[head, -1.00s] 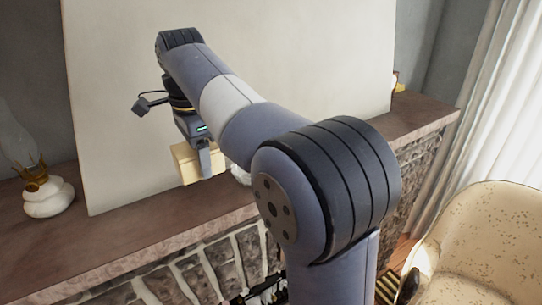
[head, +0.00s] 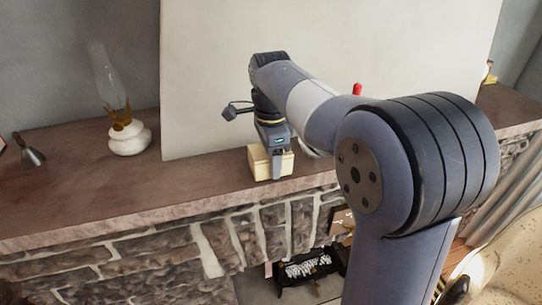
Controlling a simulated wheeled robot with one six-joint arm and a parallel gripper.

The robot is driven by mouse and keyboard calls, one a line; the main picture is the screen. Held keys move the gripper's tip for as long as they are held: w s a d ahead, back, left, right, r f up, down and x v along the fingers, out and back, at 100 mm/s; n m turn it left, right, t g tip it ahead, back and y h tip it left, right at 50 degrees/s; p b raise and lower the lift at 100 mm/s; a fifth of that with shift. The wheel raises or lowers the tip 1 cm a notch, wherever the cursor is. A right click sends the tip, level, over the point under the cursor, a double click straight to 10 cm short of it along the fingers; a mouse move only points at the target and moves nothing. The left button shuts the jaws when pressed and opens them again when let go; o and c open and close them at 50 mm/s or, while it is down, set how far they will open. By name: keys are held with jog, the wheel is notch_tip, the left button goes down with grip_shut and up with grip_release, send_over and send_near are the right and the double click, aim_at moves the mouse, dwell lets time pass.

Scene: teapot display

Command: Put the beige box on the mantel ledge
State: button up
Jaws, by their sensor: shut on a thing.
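The beige box (head: 259,164) is in my gripper (head: 276,166) in the head view, with a finger across its near face. The gripper points down and is shut on the box. The box is over the front part of the mantel ledge (head: 120,190), in front of the large pale panel. Its lower edge looks at or close to the ledge surface; I cannot tell whether it touches. The far finger is hidden behind the box.
An oil lamp (head: 127,136) with a white base and a small metal bell-shaped object (head: 30,152) stand on the ledge at left. The pale panel (head: 210,80) leans behind the box. A white rounded object partly shows behind my arm, with a red item (head: 357,89) above. Ledge between lamp and box is clear.

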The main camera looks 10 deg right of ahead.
jog(key=shift+f, duration=0.1)
jog(key=o, duration=1)
jog(key=shift+o, duration=0.2)
notch_tip(320, 180, up, 12)
jog(key=shift+r, duration=0.15)
